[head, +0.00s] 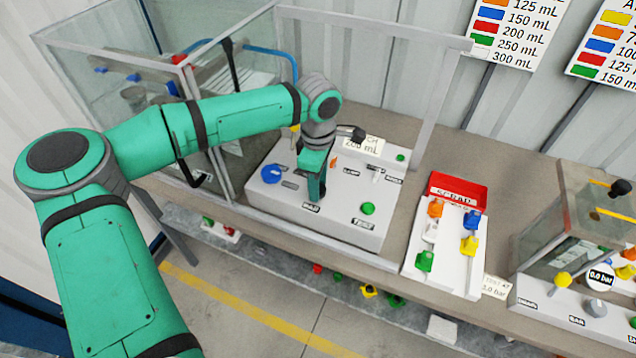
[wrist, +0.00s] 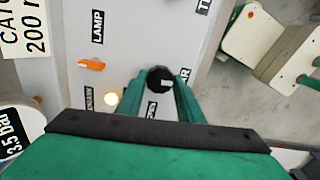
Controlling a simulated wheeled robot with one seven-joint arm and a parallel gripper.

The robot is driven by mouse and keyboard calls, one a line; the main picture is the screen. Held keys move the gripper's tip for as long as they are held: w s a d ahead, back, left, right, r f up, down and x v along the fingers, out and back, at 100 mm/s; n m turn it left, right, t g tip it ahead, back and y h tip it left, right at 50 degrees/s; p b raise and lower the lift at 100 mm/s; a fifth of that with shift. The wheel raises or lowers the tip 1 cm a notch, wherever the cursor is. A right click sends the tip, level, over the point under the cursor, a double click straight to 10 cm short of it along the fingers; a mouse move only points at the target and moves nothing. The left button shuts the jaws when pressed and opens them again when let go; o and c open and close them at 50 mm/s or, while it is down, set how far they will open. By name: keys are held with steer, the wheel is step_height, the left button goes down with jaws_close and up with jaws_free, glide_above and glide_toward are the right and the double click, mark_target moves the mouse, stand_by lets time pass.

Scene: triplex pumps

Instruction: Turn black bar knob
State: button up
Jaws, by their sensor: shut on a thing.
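The black bar knob (wrist: 160,79) is round with a white mark. It stands on the light grey panel (wrist: 125,45), next to a label that seems to read BAR and is partly covered. My gripper (wrist: 158,88) has its two green fingers on either side of the knob, shut on it. In the head view my gripper (head: 316,190) points down at the white pump box (head: 340,232), and the knob is hidden behind it.
An orange knob (wrist: 92,64) and a lit round lamp (wrist: 111,99) sit left of the fingers. The box also bears a blue knob (head: 271,173) and a green knob (head: 367,208). A clear-walled frame rises behind.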

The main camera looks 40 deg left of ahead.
steer(key=shift+a, duration=0.1)
steer(key=o, duration=1.1)
steer(key=shift+c, duration=0.2)
step_height(320, 180, up, 11)
steer(key=shift+f, duration=0.1)
